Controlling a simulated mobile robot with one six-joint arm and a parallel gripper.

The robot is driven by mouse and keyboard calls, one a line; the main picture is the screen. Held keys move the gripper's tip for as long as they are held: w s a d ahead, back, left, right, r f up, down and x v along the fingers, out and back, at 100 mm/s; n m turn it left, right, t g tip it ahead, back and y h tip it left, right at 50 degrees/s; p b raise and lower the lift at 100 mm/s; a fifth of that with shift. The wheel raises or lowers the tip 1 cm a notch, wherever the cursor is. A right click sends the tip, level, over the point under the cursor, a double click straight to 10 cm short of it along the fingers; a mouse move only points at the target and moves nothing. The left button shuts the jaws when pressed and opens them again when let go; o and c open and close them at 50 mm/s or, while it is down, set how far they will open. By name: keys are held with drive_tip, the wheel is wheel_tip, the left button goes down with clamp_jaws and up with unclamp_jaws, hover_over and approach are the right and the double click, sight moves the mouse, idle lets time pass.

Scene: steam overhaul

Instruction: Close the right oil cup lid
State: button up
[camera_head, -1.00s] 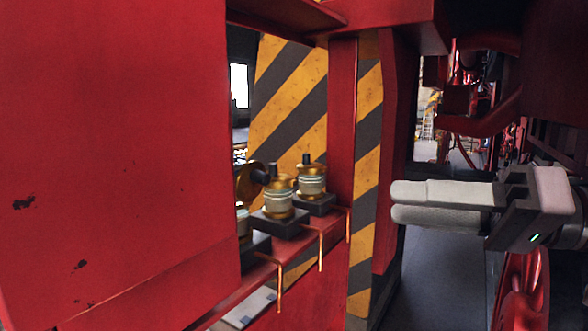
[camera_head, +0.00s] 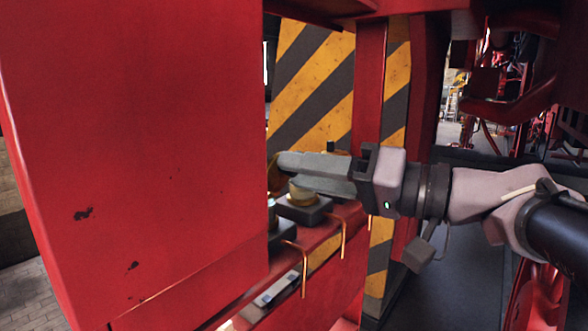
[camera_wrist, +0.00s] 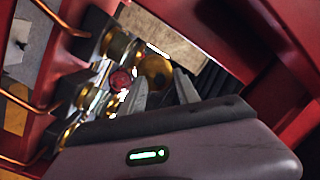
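Several brass oil cups stand on dark blocks along a red ledge (camera_head: 330,232). In the head view, one cup (camera_head: 302,194) shows just below my fingers, and the far cup is mostly hidden behind them. A round brass lid (camera_head: 273,174) stands raised at my fingertips, partly covered; it also shows in the wrist view (camera_wrist: 155,70). My gripper (camera_head: 283,172) reaches in from the right above the cups. In the wrist view its two fingers (camera_wrist: 162,84) are apart with nothing between them, the lid lying just beyond. I cannot tell whether a finger touches it.
A large red panel (camera_head: 140,150) fills the left and hides the nearer cups. A red post (camera_head: 367,85) and a striped yellow-black plate (camera_head: 318,95) stand behind. Thin copper pipes (camera_head: 343,238) hang from the ledge. A dark floor lies open at the right.

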clamp_jaws()
drive_tip(key=shift+r, duration=0.1)
